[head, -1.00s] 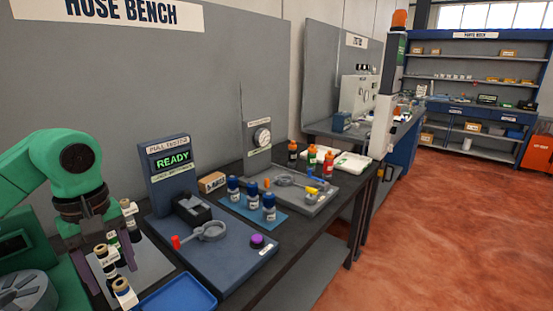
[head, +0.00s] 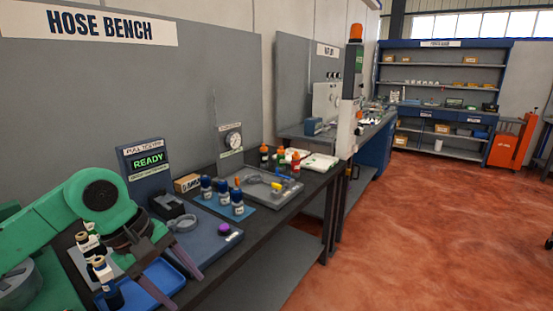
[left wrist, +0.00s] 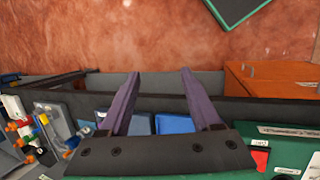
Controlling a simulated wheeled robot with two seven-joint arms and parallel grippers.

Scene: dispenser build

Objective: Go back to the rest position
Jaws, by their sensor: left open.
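My left gripper (head: 186,288) is open and empty, its purple fingers pointing down and to the right by the front edge of the hose bench. It also shows in the left wrist view (left wrist: 160,73), with nothing between its fingers. The green left arm (head: 95,200) comes in from the left and partly covers the blue tray (head: 158,283) and the dark bottles with tan caps (head: 102,270). My right gripper is not in view.
On the bench stand the pull tester (head: 148,160) reading READY, several blue bottles (head: 222,192), a grey fixture tray (head: 268,192) and a dial gauge (head: 233,140). A beacon post (head: 350,95) stands farther back. The reddish floor (head: 430,240) at right is clear.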

